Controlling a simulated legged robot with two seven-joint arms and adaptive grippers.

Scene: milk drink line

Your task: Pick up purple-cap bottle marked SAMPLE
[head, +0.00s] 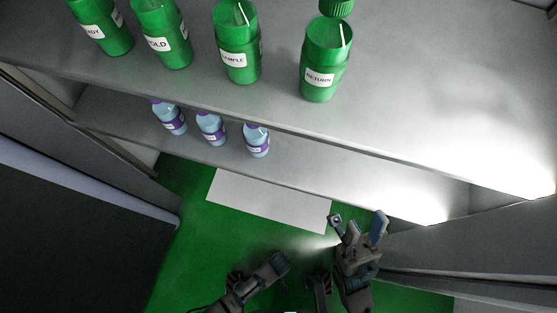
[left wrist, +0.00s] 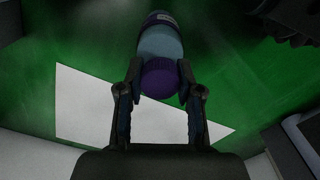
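In the left wrist view my left gripper (left wrist: 160,84) has its fingertips closed on both sides of a light-blue bottle with a purple cap (left wrist: 158,77). The cap end faces the camera and no label text is readable. In the head view my left gripper (head: 278,265) shows at the bottom middle, and that bottle is not visible there. Three more purple-cap bottles, left (head: 169,117), middle (head: 211,128) and right (head: 256,140), stand on the lower shelf, labels unreadable. A green bottle (head: 238,45) on the upper shelf reads SAMPLE. My right gripper (head: 357,226) is open and empty.
The upper shelf (head: 430,100) also holds a RETURN bottle (head: 326,60), a HOLD bottle (head: 163,35) and another green bottle (head: 103,25). The lower shelf (head: 320,185) is bare to the right. A white panel (head: 265,203) lies over the green floor. A dark cabinet (head: 80,235) stands left.

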